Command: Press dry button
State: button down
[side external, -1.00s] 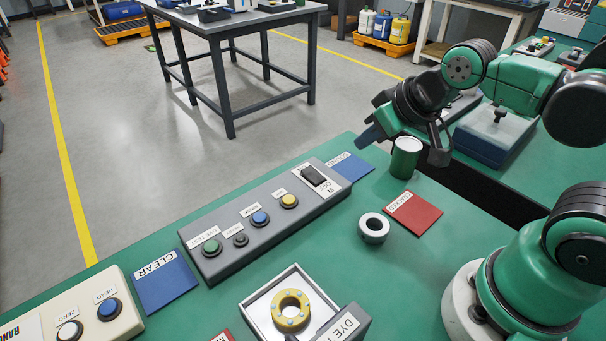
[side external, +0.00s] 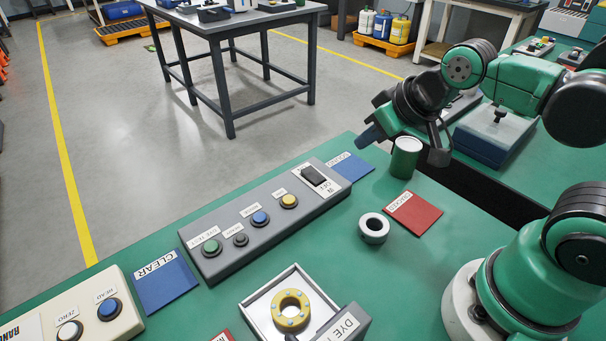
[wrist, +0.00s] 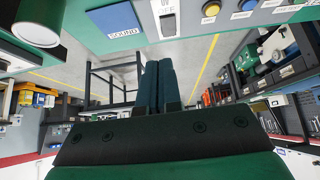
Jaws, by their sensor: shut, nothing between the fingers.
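The grey control panel (side external: 222,262) lies along the far edge of the green bench. Its yellow button (side external: 289,201) has a short label that I cannot read clearly; it may be the dry button. A blue button (side external: 260,218), a small black knob (side external: 241,239) and a green button (side external: 211,247) sit in the same row, with a rocker switch (side external: 314,176) at the right end. The yellow button also shows at the top of the wrist view (wrist: 211,9). My gripper (side external: 364,141) is shut and empty, raised beyond the panel's right end, apart from every button.
A blue card (side external: 352,168), a green cylinder (side external: 405,160), a red card (side external: 413,213) and a grey ring (side external: 374,229) lie right of the panel. A tray (side external: 252,308) with a yellow ring (side external: 290,311) stands in front. A cream box (side external: 85,315) is at left.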

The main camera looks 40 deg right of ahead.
jog(key=m+y, duration=0.6)
jog(key=m, duration=1.3)
send_over(294, 199)
jog(key=shift+f, duration=0.15)
jog(key=shift+f, duration=0.1)
jog(key=shift+f, duration=4.3)
jog(key=shift+r, duration=0.1)
